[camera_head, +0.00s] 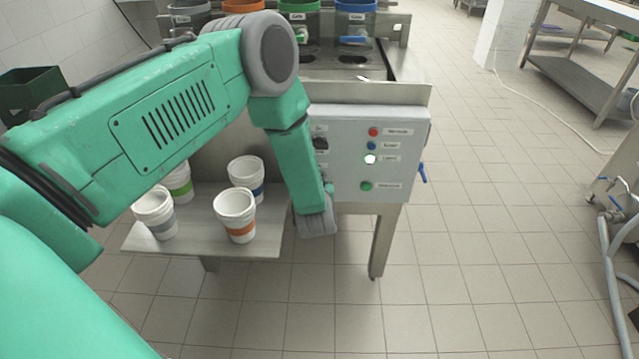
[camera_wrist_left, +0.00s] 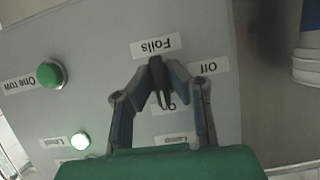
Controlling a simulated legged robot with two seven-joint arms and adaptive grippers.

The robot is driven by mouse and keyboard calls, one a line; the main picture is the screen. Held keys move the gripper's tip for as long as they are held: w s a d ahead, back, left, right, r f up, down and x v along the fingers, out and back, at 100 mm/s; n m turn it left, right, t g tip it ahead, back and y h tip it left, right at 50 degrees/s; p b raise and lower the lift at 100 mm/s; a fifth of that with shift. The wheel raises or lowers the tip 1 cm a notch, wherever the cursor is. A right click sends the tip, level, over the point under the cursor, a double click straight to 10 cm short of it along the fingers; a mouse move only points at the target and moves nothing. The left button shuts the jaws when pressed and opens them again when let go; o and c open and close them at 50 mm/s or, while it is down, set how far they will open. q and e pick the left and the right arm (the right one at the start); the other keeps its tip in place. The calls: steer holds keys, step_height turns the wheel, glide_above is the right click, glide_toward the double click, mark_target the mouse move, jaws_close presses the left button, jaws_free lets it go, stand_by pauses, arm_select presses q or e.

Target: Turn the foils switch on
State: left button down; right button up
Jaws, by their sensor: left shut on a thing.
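The grey control box (camera_head: 345,150) stands on a metal stand to the right of my left arm in the head view. The foils switch (camera_wrist_left: 163,97) is a dark knob under the upside-down "Foils" label (camera_wrist_left: 155,45) in the left wrist view. My left gripper (camera_wrist_left: 159,75) is shut on this knob. "Off" (camera_wrist_left: 208,68) shows at the right of the knob, and "On" (camera_wrist_left: 165,108) shows below it, partly covered by the fingers. The fingers hide much of the knob, so I cannot tell its exact setting. My right gripper is not in view.
A green button (camera_wrist_left: 50,74) and a lit green lamp (camera_wrist_left: 81,141) sit beside my fingers. Another dark knob (camera_head: 320,143) shows higher on the box. Several cups, including an orange-banded one (camera_head: 235,214), stand on a metal shelf (camera_head: 265,245) under my arm.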

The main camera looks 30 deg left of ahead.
arm_select(q)
steer(key=c, duration=1.6)
jaws_free()
steer(key=shift+w+a+r, duration=0.15)
steer(key=shift+w+r, duration=0.1)
steer(key=shift+r, duration=0.05)
steer(key=shift+s+f, duration=0.1)
steer(key=shift+f, duration=0.05)
steer(key=v, duration=1.2)
steer(key=shift+f, duration=0.15)
steer(key=s+d+f+m+g+h, duration=0.3)
steer(key=s+f+m+g+h, duration=0.15)
steer(key=s+f, duration=0.55)
steer(key=s+f+m+g+h, duration=0.1)
steer(key=s+g, duration=0.5)
steer(key=s, duration=1.4)
steer(key=shift+d+m+h, duration=0.3)
steer(key=shift+m+h, duration=0.35)
steer(key=shift+h, duration=0.2)
